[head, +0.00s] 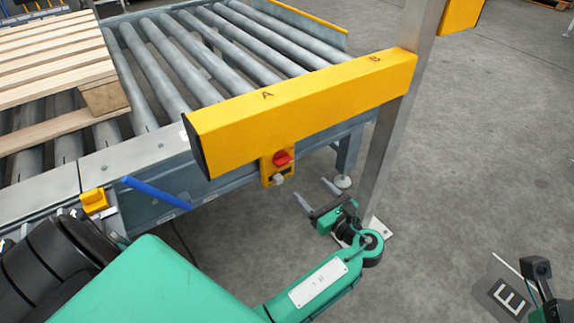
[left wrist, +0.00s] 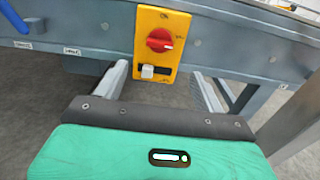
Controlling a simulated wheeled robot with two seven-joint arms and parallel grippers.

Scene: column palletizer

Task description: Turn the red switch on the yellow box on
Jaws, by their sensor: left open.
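The yellow box (head: 266,167) is a small switch box on the side of the conveyor frame, below the long yellow beam. Its red switch (head: 282,158) is a rotary knob. In the left wrist view the red switch (left wrist: 158,40) shows a white mark towards its lower right, with an "ON" label above it on the yellow box (left wrist: 145,20). A white knob (left wrist: 148,71) sits below the switch. My left gripper (head: 316,195) is open and empty, in front of the box and apart from it. Its fingers (left wrist: 160,70) appear either side of the box's lower part. My right gripper (head: 540,285) shows only partly at the lower right.
The yellow beam (head: 300,100) marked A and B overhangs the box. A metal post (head: 388,150) stands right of it. A blue lever (head: 155,191) sticks out at left. A wooden pallet (head: 50,60) lies on the roller conveyor (head: 185,70). The floor at right is mostly clear.

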